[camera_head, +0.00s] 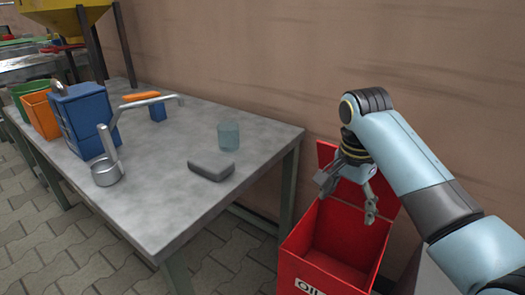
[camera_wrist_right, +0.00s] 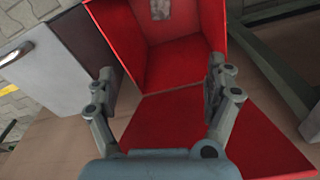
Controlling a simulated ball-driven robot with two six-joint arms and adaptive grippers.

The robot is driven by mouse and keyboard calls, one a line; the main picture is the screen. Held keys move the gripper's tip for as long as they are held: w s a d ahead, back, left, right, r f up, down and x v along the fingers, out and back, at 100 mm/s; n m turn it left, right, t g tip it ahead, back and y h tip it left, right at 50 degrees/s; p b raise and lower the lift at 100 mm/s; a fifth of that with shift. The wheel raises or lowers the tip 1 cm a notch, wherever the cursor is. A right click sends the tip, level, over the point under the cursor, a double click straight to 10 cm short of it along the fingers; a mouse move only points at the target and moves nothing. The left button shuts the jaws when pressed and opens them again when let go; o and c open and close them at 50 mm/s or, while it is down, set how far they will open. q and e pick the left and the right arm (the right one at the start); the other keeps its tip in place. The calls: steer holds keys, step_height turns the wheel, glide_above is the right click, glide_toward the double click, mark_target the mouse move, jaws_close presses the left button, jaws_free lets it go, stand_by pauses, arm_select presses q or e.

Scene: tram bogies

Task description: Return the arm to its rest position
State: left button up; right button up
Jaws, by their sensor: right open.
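My right gripper (camera_head: 345,195) hangs over the open red bin (camera_head: 308,262) in the head view, at the end of my light-blue right arm. Its two fingers are spread apart with nothing between them. In the right wrist view the same gripper (camera_wrist_right: 160,92) is open, and the red bin (camera_wrist_right: 185,62) lies beyond the fingers. A small greyish patch (camera_wrist_right: 160,9) shows inside the bin; I cannot tell what it is. My left gripper is not in view.
A grey table (camera_head: 225,112) left of the bin holds a dark grey block (camera_head: 211,166), a glass (camera_head: 229,135), a metal ladle-like tool (camera_head: 107,172), a blue container (camera_head: 85,120) and an orange bin (camera_head: 40,115). A brown wall stands behind.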

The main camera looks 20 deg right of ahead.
steer(key=s+f+n+t, duration=0.1)
steer(key=s+f+n, duration=0.2)
steer(key=s+n, duration=0.8)
steer(key=s+a+r+n, duration=0.1)
steer(key=s+r+n, duration=0.1)
steer(key=s, duration=0.7)
steer(key=s+a+r+n, duration=0.1)
steer(key=s+r, duration=0.2)
steer(key=s, duration=0.5)
steer(key=s+d+f+p, duration=0.1)
steer(key=s+f+p, duration=0.15)
steer(key=f, duration=0.75)
steer(key=s+d+f+p, duration=0.1)
steer(key=f+p, duration=0.2)
steer(key=f, duration=0.8)
steer(key=s+f+p, duration=0.2)
steer(key=s+f, duration=0.2)
steer(key=s, duration=0.4)
steer(key=s+d+f+p, duration=0.1)
steer(key=s+f+p, duration=0.1)
steer(key=s+f, duration=0.3)
steer(key=s, duration=0.4)
steer(key=shift+s+d+g+p, duration=0.15)
steer(key=shift+s+g+p, duration=0.15)
steer(key=shift+g+p, duration=0.1)
